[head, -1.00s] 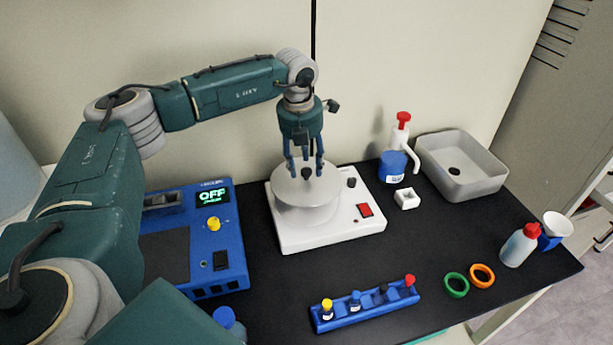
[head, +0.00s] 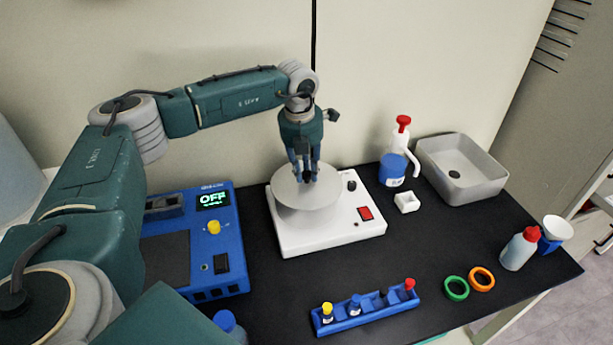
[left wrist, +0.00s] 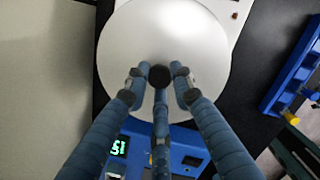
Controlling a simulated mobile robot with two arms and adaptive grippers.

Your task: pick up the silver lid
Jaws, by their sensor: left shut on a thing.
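The silver lid (head: 310,200) is a pale round disc with a dark knob at its centre. It is over the white machine (head: 330,238) with the red switch, in the middle of the bench. My left gripper (head: 306,178) points down from above and is shut on the lid's knob. In the left wrist view, the fingers (left wrist: 160,78) close around the black knob, and the lid (left wrist: 160,35) spreads out beneath them. I cannot tell whether the lid touches what is under it. My right gripper is not in view.
A blue device (head: 225,262) reading OFF stands left of the machine. A pump bottle (head: 393,168), a small white block (head: 407,203) and a grey basin (head: 487,189) are to the right. A blue rack (head: 345,322), two rings and a red-capped bottle (head: 520,248) sit nearer.

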